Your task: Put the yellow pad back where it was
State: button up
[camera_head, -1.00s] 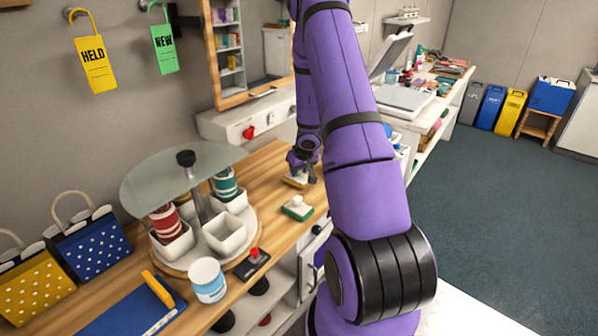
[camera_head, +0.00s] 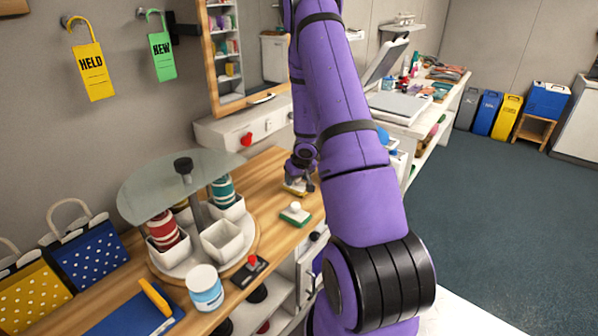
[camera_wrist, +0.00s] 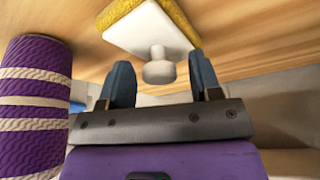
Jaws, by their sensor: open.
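The yellow pad (camera_wrist: 182,17) has a white backing and a white knob (camera_wrist: 158,68). In the wrist view it lies on the wooden counter, and its knob stands near and between the fingertips. My gripper (camera_wrist: 162,76) is open, one finger on each side of the knob, with no clear contact. In the head view, my gripper (camera_head: 301,178) is low over the yellow pad (camera_head: 294,188) and partly hides it. A similar pad, green with a white knob (camera_head: 295,213), lies closer on the counter.
A round carousel with a glass top (camera_head: 183,185) holds white bins and coloured rolls left of the pads. A white jar (camera_head: 205,288) and a red-knobbed black device (camera_head: 251,270) stand in front. A purple and cream ribbed cylinder (camera_wrist: 35,95) is close beside my gripper.

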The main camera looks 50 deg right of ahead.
jog(key=v, duration=1.2)
jog(key=a+r+n+t+y, duration=0.2)
jog(key=a+r+n+y, duration=0.1)
jog(key=a+r, duration=1.7)
jog(key=s+a+r, duration=0.3)
jog(key=s+a, duration=0.1)
jog(key=s, duration=0.3)
jog(key=s+a+r+h, duration=0.1)
jog(key=s+a+r, duration=0.2)
jog(key=s+a, duration=0.2)
jog(key=s+a+r+n+g, duration=0.1)
jog(key=s+a, duration=0.3)
jog(key=s, duration=0.5)
jog(key=shift+a+r, duration=0.25)
jog(key=shift+r, duration=0.65)
